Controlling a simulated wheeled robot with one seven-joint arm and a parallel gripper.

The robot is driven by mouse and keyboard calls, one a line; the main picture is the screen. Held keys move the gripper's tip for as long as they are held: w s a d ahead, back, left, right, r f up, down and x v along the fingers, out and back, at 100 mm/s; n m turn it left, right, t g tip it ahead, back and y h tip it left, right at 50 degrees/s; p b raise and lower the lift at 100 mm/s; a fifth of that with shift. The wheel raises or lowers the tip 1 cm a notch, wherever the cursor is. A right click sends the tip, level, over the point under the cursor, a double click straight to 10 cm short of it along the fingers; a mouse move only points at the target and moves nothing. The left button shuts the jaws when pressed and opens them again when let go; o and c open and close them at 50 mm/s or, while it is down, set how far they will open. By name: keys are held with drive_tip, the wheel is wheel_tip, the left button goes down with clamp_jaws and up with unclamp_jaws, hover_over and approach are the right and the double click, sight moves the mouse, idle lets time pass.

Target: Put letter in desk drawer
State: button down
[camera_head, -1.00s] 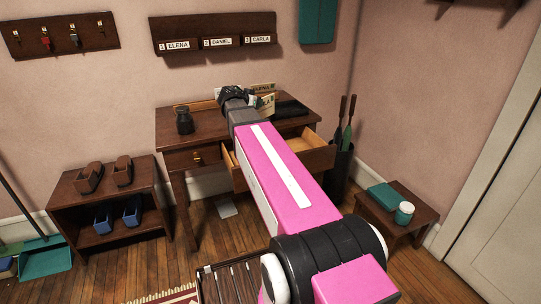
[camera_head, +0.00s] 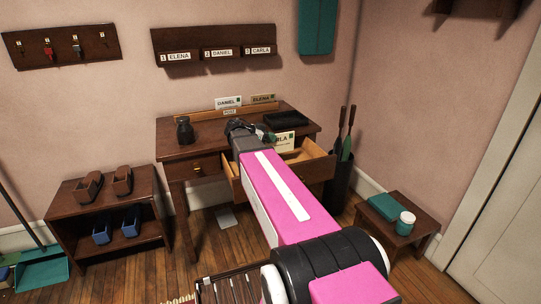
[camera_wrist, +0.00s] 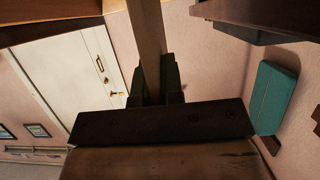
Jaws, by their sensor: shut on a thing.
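A cream letter (camera_head: 286,144) with the ending "RLA" visible is held upright by my gripper (camera_head: 266,136), its left part hidden behind the gripper. In the head view the letter appears over the back of this drawer, near the desk's front edge. My arm hides the drawer's left part.
Two letters, DANIEL (camera_head: 228,102) and ELENA (camera_head: 264,98), stand in the post rack (camera_head: 190,115) on the desk (camera_head: 210,138). A dark jar (camera_head: 184,131) and black tray (camera_head: 288,120) are also there. An umbrella stand (camera_head: 343,178) stands right of the drawer.

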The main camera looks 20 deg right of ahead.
wheel_tip(320, 180, down, 7)
drive_tip(key=shift+f, duration=0.1)
drive_tip(key=c, duration=1.3)
unclamp_jaws()
drive_tip(key=shift+o, duration=0.2)
drive_tip(key=v, duration=0.7)
drive_tip(key=shift+a, duration=0.3)
